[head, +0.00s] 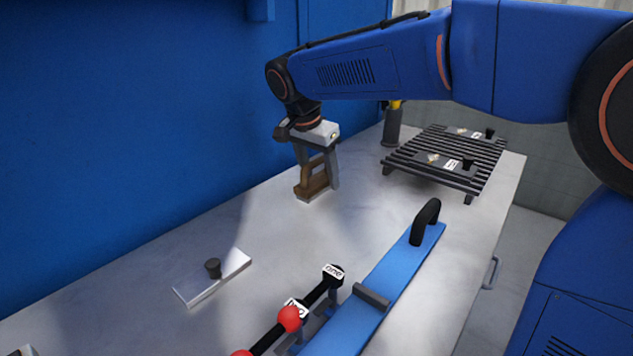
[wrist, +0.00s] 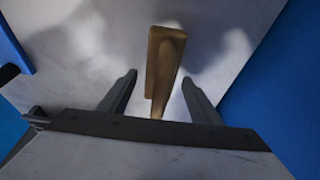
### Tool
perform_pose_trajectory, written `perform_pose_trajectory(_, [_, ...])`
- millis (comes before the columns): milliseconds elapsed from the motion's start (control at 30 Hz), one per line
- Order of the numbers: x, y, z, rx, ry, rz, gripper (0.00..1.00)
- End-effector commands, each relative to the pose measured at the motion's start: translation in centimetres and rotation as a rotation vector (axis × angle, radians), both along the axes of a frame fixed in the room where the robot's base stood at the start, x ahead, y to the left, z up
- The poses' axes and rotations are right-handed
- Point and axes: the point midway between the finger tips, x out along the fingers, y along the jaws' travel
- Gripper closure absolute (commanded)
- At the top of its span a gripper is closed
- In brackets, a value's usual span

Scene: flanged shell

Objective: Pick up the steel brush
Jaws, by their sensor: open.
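The steel brush (head: 312,182) has a brown wooden handle and stands on the grey table near the blue wall. Its bristles cannot be made out. My gripper (head: 317,186) is above and around it, with the fingers pointing down. In the wrist view the brush handle (wrist: 163,65) lies between the two open fingers of my gripper (wrist: 158,82). Gaps show between the handle and both fingers, with no clear contact. The near end of the handle is partly hidden by the gripper body.
A slatted black rack (head: 445,160) with small plates stands at the back right. A dark cylinder with a yellow top (head: 392,125) is beside it. A blue bar with a black handle (head: 390,280), a bar with red balls (head: 290,319) and a white plate with a knob (head: 213,278) lie nearer.

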Motion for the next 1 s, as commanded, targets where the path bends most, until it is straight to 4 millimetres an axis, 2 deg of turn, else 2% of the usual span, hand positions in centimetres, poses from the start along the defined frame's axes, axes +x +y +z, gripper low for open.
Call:
perform_pose_trajectory(100, [0.0, 0.0, 0.0, 0.000, 0.000, 0.000, 0.45])
perform_pose_trajectory(300, [0.0, 0.0, 0.0, 0.000, 0.000, 0.000, 0.90])
perform_pose_trajectory(667, [-0.2, -0.1, 0.5, 0.000, 0.000, -0.001, 0.90])
perform_pose_trajectory(1000, [-0.3, -0.3, 4.5, 0.001, -0.001, -0.001, 0.90])
